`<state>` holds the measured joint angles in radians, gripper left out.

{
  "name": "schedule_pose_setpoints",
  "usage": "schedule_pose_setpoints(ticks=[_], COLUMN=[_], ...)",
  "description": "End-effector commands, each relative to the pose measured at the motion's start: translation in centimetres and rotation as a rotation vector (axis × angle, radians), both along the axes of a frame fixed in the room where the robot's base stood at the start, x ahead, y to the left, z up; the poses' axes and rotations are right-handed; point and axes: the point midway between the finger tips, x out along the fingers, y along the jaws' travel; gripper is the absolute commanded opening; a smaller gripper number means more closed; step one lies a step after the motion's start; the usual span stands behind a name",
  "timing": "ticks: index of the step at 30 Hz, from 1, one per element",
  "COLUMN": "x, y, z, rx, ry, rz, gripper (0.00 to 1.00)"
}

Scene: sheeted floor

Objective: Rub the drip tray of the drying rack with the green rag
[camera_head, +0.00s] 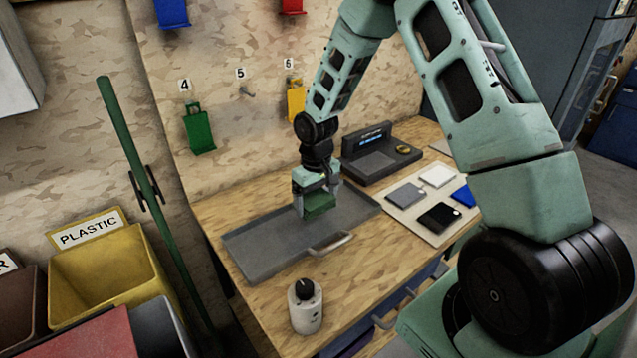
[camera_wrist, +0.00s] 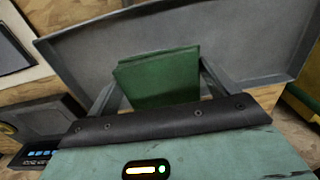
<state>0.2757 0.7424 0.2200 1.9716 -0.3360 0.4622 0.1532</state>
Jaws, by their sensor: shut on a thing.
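The grey drip tray (camera_head: 262,246) lies flat on the wooden workbench, with a light handle (camera_head: 331,243) on its near side. My gripper (camera_head: 317,196) is over the right half of the tray, pointing down. It is shut on the green rag (camera_head: 321,207), a folded block. In the wrist view the green rag (camera_wrist: 157,77) sits between the two fingers, with the grey tray (camera_wrist: 240,42) behind it. The rag is at or close to the tray floor; I cannot tell if they touch. Part of the tray is hidden behind the gripper and rag.
A white bottle with a black cap (camera_head: 305,306) stands in front of the tray. A dark device with a display (camera_head: 378,155) stands behind. A pale board (camera_head: 418,203) with several flat squares lies right. A yellow plastic bin (camera_head: 104,272) and green pole (camera_head: 140,175) are left.

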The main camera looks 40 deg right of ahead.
Motion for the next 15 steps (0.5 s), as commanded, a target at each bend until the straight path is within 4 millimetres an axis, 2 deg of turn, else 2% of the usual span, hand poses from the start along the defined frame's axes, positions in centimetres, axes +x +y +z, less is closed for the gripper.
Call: schedule_pose_setpoints(ticks=[1, 7, 15], x=[0.1, 0.3, 0.4], y=[0.1, 0.3, 0.4], z=[0.9, 2.6, 3.1], rx=[0.0, -0.001, 0.0], ry=[-0.001, 0.0, 0.0], rz=[0.0, 0.001, 0.0], gripper=[0.61, 0.61, 0.61])
